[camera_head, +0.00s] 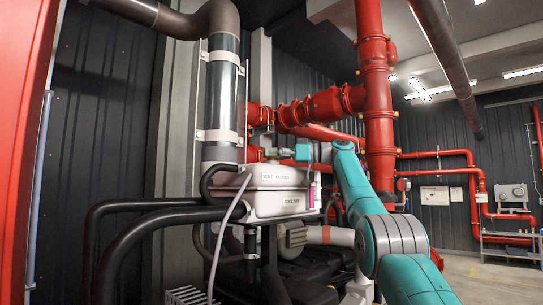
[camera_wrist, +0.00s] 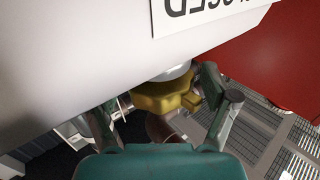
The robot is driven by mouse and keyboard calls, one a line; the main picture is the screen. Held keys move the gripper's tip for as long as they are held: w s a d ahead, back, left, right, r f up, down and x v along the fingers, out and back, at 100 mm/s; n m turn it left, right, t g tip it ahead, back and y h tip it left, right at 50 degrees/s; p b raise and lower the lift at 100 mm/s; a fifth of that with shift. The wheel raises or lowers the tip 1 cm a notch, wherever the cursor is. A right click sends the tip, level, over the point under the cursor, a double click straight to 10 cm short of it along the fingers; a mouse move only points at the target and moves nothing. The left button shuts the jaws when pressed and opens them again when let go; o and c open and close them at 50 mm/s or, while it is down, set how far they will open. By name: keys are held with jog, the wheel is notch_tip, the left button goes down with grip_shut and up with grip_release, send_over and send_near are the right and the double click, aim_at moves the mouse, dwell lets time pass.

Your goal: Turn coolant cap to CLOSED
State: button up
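A yellow cap (camera_wrist: 165,97) with a side tab sits on a pale neck beside this wall. My gripper (camera_wrist: 163,93) is open, one finger on each side of the cap. I cannot tell whether either finger touches it. In the head view my wrist is above the tank's back; the cap is not discernible.
A thick red pipe (camera_head: 376,100) rises close to my arm, and a red horizontal pipe (camera_head: 320,105) runs behind the tank. Black hoses (camera_head: 140,225) lie at left. A grey cable (camera_head: 223,235) hangs before the tank. Open floor (camera_head: 490,285) shows at right.

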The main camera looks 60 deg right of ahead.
jog(key=shift+m+t+h, duration=0.5)
jog(key=shift+m+h, duration=0.3)
jog(key=shift+h, duration=0.4)
